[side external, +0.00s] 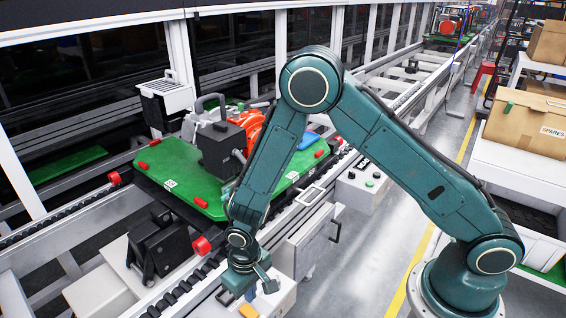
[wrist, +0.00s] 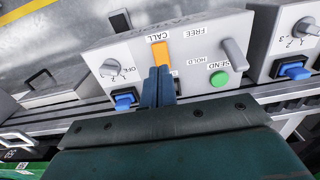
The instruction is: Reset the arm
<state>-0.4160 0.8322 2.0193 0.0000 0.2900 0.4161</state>
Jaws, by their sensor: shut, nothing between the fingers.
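My gripper (side external: 262,284) points down at the lower middle of the side view, over a light control box (side external: 284,298) beside the conveyor. In the wrist view its two fingers (wrist: 159,72) are together, with nothing between them. Their tips are at the lower end of an orange switch piece (wrist: 160,54) under the label CALL; I cannot tell whether they touch it. The control box (wrist: 190,50) also carries a green SEND button (wrist: 219,78), a grey lever (wrist: 234,53) by FREE and HOLD, and a knob (wrist: 110,67) near OFF. My arm is bent in a high arch.
A green pallet (side external: 180,160) with red corner pieces and an orange and grey machine (side external: 222,140) stands on the conveyor behind my forearm. A second control box (side external: 362,188) stands further along. Cardboard boxes (side external: 528,122) sit on a rack at right. The aisle floor is open.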

